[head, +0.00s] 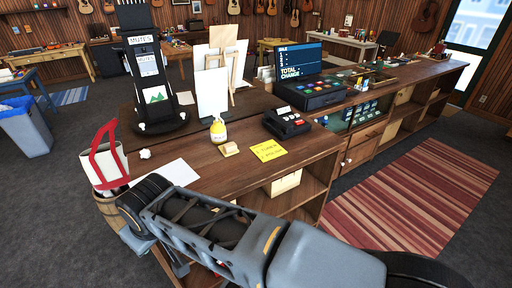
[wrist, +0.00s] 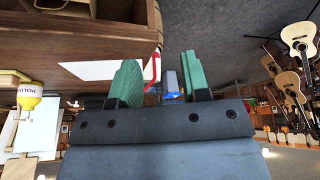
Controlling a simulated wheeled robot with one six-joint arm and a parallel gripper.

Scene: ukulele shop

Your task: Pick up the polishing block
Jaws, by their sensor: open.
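The polishing block appears to be the small tan block (head: 230,149) lying on the wooden counter, between a yellow polish bottle (head: 218,131) and a yellow note (head: 268,150). In the wrist view, which is upside down, a tan piece (wrist: 12,78) at the left edge beside the bottle may be the same block; I cannot be sure. My gripper (wrist: 160,80) shows its two green fingers apart with nothing between them. It is well away from the block. In the head view my arm reaches left along the counter's near side, and the fingers cannot be made out.
White paper (head: 165,173) lies on the counter left of the block. A card terminal (head: 287,123) and a register (head: 310,92) stand to the right and behind. A dark display stand (head: 150,70) rises behind. A bin with a red item (head: 106,160) stands at the counter's left end.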

